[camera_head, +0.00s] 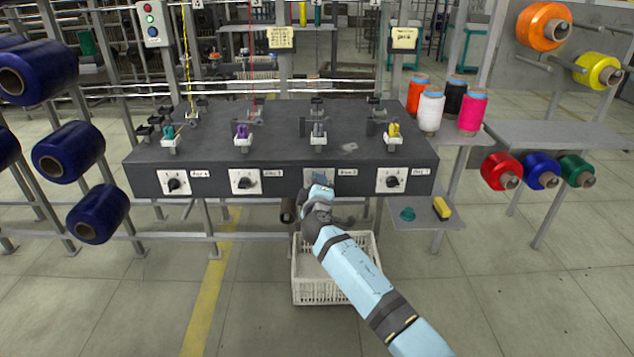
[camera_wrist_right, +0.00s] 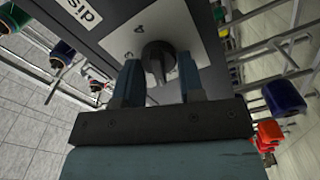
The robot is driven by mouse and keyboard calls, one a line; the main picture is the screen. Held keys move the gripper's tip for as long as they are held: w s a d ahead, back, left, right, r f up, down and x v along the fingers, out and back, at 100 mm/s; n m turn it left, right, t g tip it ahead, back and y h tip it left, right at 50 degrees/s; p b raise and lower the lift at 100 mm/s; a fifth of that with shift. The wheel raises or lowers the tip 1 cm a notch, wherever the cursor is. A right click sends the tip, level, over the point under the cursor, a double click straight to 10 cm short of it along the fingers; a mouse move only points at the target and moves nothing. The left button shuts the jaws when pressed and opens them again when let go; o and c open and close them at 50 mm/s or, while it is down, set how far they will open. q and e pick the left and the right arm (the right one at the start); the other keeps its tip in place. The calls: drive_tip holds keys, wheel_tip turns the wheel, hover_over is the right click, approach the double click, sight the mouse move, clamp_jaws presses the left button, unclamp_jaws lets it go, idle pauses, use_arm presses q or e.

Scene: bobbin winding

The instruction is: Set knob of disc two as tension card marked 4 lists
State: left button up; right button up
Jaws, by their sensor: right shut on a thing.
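The dark machine box (camera_head: 262,182) has a row of knobs on white plates along its front. My right gripper (camera_head: 318,187) is at the third plate from the left, labelled as disc 2, and largely covers it. In the right wrist view the black knob (camera_wrist_right: 157,58) sits between the two fingers of the right gripper (camera_wrist_right: 158,72), which is shut on it. The white plate (camera_wrist_right: 122,43) behind the knob carries small marks. The knob's exact setting is hard to read. Two paper cards, one on the left (camera_head: 281,38) and one on the right (camera_head: 404,38), hang behind; their writing is illegible here. My left gripper is not in view.
The other knobs, disc 4 (camera_head: 173,184), disc 3 (camera_head: 244,182) and disc 1 (camera_head: 390,180), are uncovered. A white crate (camera_head: 305,291) stands under my right arm. Thread cones (camera_head: 431,110) stand on a side shelf; blue spools (camera_head: 68,150) jut out at left.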

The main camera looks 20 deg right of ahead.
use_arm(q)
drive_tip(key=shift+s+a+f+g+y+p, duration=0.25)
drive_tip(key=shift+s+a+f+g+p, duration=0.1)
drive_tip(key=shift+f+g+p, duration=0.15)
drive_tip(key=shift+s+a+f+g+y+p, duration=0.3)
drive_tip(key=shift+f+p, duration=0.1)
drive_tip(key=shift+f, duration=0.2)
use_arm(e)
drive_tip(key=n, duration=0.4)
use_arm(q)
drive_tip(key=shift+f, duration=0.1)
use_arm(e)
drive_tip(key=o, duration=0.9)
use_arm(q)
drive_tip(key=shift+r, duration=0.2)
use_arm(e)
drive_tip(key=shift+f, duration=0.1)
